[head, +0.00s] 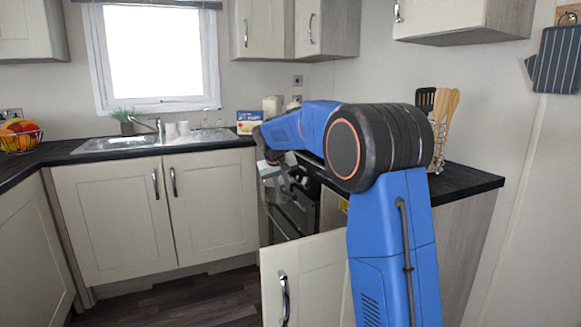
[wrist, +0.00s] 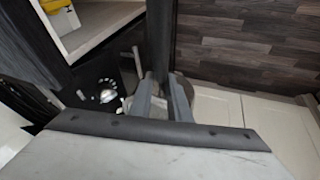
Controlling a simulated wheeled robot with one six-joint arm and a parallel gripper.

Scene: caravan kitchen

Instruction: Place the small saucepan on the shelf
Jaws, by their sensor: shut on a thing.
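My gripper (wrist: 166,88) is closed, with its two grey fingers close together in the wrist view. A dark straight bar (wrist: 159,35), which looks like the small saucepan's handle, runs up from between the fingertips. A pale rounded shape behind the fingers may be the pan's body, mostly hidden. In the head view my gripper (head: 284,184) hangs in front of the oven, and the pan cannot be made out clearly. The shelf (wrist: 98,32) is a pale board inside an open cupboard at upper left in the wrist view, with a small yellowish item on it.
An open cupboard door (head: 303,280) stands out beside my arm. The oven (head: 290,215) is behind my gripper, and a shiny knob (wrist: 106,95) shows in the wrist view. Utensils (head: 445,115) stand on the right counter (head: 470,180). The dark floor (wrist: 250,45) is clear.

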